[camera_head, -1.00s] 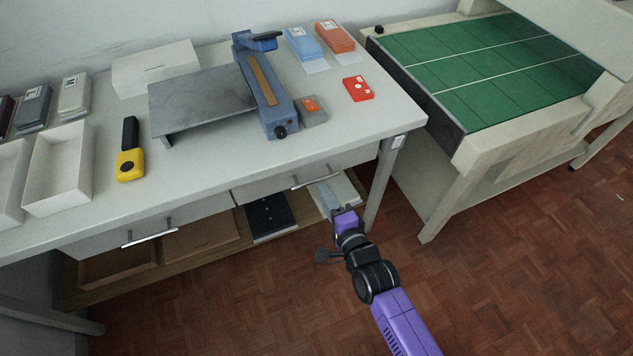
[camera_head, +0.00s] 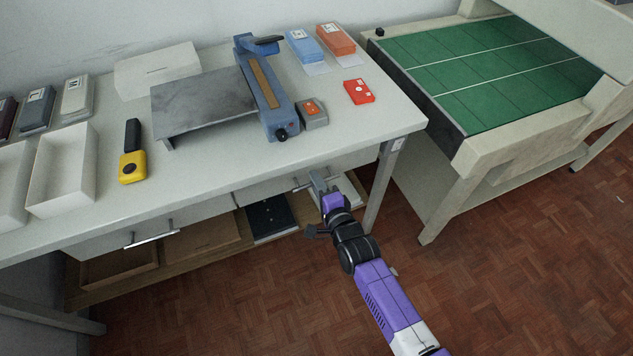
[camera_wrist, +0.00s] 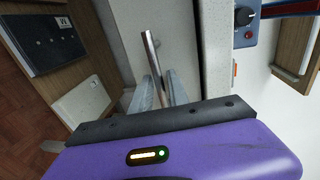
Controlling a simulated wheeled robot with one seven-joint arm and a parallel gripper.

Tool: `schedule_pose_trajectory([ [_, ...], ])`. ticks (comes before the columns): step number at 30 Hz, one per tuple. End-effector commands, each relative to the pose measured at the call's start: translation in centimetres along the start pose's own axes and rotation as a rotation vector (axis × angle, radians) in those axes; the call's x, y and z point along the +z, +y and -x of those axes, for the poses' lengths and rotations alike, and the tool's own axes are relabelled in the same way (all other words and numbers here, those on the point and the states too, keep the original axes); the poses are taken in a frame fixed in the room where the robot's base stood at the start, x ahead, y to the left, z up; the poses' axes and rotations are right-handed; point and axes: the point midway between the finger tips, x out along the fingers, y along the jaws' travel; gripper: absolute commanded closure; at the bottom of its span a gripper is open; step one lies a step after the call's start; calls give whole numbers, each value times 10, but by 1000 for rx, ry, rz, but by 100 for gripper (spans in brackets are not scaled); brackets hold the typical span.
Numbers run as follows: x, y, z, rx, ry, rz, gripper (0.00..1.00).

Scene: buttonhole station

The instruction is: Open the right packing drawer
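The right packing drawer (camera_head: 258,188) is a pale front under the right half of the table and looks shut. Its handle is a metal bar (camera_head: 299,187), partly hidden by my gripper in the head view. My gripper (camera_head: 318,182) is at the handle, in front of the drawer. In the wrist view the handle bar (camera_wrist: 152,58) runs between the two fingers (camera_wrist: 160,90) of my gripper. The fingers stand apart on either side of the bar, and I see no firm grip on it.
The left drawer with its handle (camera_head: 152,240) is beside it. A low shelf below holds a dark box (camera_head: 270,218) and brown trays (camera_head: 120,268). A table leg (camera_head: 380,185) stands just right of my gripper. The parquet floor in front is clear.

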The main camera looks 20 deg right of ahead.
Motion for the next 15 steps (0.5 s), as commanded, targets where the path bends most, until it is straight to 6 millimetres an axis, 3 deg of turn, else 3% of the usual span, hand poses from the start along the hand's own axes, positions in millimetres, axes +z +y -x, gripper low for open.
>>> schedule_pose_trajectory([
  [3, 0, 0, 0, 0, 0, 0, 100],
  [15, 0, 0, 0, 1, 0, 0, 100],
])
